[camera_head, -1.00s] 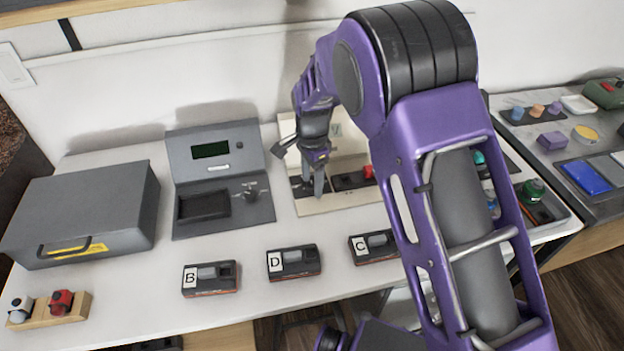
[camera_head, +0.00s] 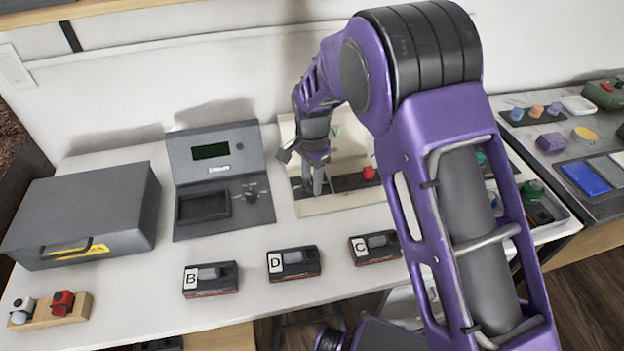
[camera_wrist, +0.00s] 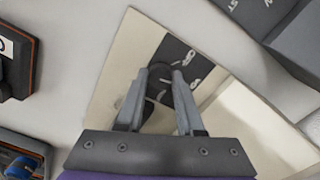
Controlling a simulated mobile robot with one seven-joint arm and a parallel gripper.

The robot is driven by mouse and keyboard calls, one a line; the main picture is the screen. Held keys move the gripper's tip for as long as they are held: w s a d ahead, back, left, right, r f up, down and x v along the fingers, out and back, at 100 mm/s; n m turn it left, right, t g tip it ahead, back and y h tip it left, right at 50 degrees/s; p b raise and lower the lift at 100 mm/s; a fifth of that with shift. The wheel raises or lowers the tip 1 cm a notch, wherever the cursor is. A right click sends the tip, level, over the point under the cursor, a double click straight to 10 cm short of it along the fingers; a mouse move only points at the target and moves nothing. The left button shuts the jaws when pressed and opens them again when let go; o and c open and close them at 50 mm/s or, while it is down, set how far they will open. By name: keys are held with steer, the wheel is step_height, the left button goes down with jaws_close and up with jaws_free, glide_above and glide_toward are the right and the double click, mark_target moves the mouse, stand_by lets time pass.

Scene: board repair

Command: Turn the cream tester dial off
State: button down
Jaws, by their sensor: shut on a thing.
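The cream tester (camera_head: 335,203) stands at the back middle of the table, with a dark strip and a red part (camera_head: 369,173) on its lower face. My gripper (camera_head: 313,188) reaches down to the left part of that strip. In the wrist view, the dark round dial (camera_wrist: 158,72) sits on the black panel between my two fingertips, and my gripper (camera_wrist: 160,78) is shut on it. White marks (camera_wrist: 194,57) are printed beside the dial. Which mark the dial points to is hidden by the fingers. My arm covers part of the tester in the head view.
A grey tester (camera_head: 222,225) with a green screen stands just left, with its own knob (camera_head: 250,195). Modules B (camera_head: 210,279), D (camera_head: 294,262) and C (camera_head: 374,246) lie in front. A grey case (camera_head: 80,205) is at the left.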

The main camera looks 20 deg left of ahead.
mark_target(312, 185)
steer(key=n, duration=0.5)
steer(key=shift+p, duration=0.35)
steer(key=shift+n, duration=2.4)
steer(key=c, duration=0.5)
jaws_free()
steer(key=shift+c, duration=0.2)
step_height(312, 185, up, 18)
steer(key=p, duration=0.2)
steer(key=shift+f+p, duration=0.25)
steer(key=shift+p, duration=0.05)
